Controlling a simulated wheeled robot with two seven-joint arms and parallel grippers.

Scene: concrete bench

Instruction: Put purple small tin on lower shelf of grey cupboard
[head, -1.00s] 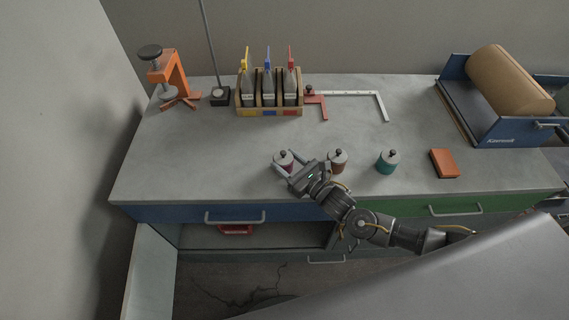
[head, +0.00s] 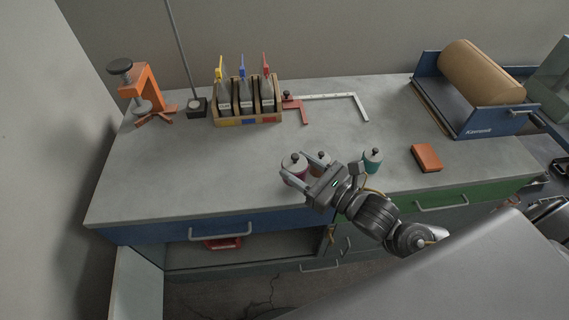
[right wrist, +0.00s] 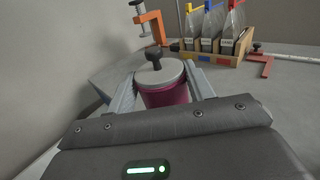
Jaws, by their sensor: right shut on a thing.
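The purple small tin (head: 293,167) has a grey lid with a dark knob. My right gripper (head: 297,178) is shut on it, one finger on each side, and holds it upright over the bench's front edge area. In the right wrist view the purple tin (right wrist: 166,93) sits between the two fingers. The grey cupboard (head: 143,287) is under the bench at left, with its door swung open. Its inside (head: 270,245) shows partly, with a red object (head: 222,243) in it; its lower part is hard to make out. My left gripper is not in view.
A brown tin (head: 319,168) stands just behind the held tin, and a teal tin (head: 373,161) stands to the right. The bench's left front is clear.

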